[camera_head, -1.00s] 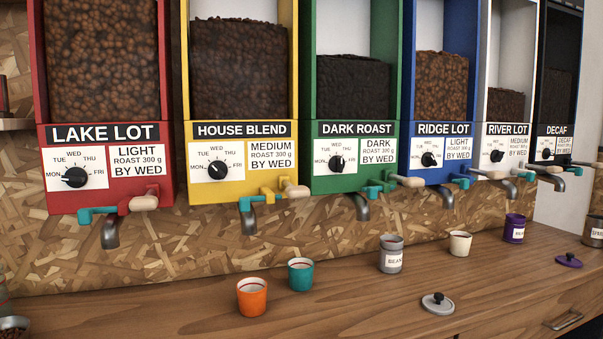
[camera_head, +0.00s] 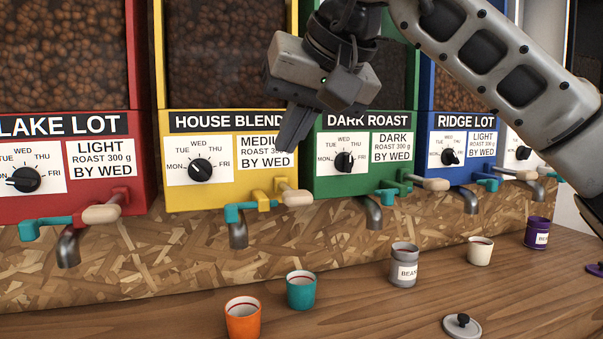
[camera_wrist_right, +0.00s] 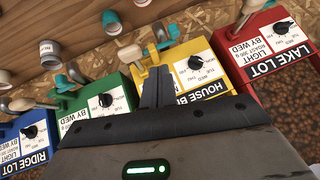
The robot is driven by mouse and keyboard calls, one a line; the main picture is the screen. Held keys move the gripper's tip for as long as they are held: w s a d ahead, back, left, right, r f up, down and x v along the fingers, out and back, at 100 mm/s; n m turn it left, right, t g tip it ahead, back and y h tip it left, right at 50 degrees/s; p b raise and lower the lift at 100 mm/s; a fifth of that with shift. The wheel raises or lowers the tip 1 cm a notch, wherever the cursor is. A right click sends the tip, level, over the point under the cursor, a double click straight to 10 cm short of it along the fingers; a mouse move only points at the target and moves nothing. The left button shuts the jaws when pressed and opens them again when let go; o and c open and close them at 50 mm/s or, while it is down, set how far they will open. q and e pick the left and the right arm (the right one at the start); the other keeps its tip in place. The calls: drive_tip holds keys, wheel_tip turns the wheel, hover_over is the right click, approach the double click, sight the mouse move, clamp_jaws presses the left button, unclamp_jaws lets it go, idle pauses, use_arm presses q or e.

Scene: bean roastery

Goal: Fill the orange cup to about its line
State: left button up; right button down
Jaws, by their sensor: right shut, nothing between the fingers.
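The orange cup (camera_head: 243,318) stands upright on the wooden counter at the lower left of the head view, in front of and below the yellow House Blend dispenser (camera_head: 223,204). A dark red line shows inside its rim; I make out no beans in it. The House Blend spout (camera_head: 238,234) hangs above and behind it, with a teal-and-tan handle (camera_head: 290,196) across it. My right gripper (camera_head: 286,146) is shut and empty, pointing down in front of the House Blend and Dark Roast labels. Its closed fingers also show in the right wrist view (camera_wrist_right: 157,88). My left gripper is out of view.
A teal cup (camera_head: 301,291), a grey bean canister (camera_head: 403,266), a cream cup (camera_head: 480,251) and a purple canister (camera_head: 537,232) stand along the counter. A grey lid (camera_head: 462,325) lies at the front. Red Lake Lot (camera_head: 66,200) and green Dark Roast (camera_head: 345,188) dispensers flank the yellow one.

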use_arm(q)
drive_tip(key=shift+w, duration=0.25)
use_arm(e)
drive_tip(key=d+r, duration=0.1)
drive_tip(key=d+r+t+h, duration=0.1)
drive_tip(key=r, duration=0.1)
drive_tip(key=d+r+h, duration=0.1)
drive_tip(key=shift+w+d+r+t, duration=0.2)
drive_tip(key=shift+d+r+t, duration=0.05)
drive_tip(key=shift+t, duration=0.15)
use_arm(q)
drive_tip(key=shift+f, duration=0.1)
use_arm(e)
hover_over(296, 190)
drive_tip(key=s, duration=0.3)
drive_tip(key=f, duration=0.7)
drive_tip(key=shift+w+d+f, duration=0.25)
drive_tip(key=shift+d, duration=0.1)
use_arm(q)
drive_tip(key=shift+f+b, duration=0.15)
drive_tip(key=shift+b, duration=0.15)
use_arm(e)
drive_tip(key=shift+s+d+f, duration=0.1)
drive_tip(key=shift+f, duration=1.75)
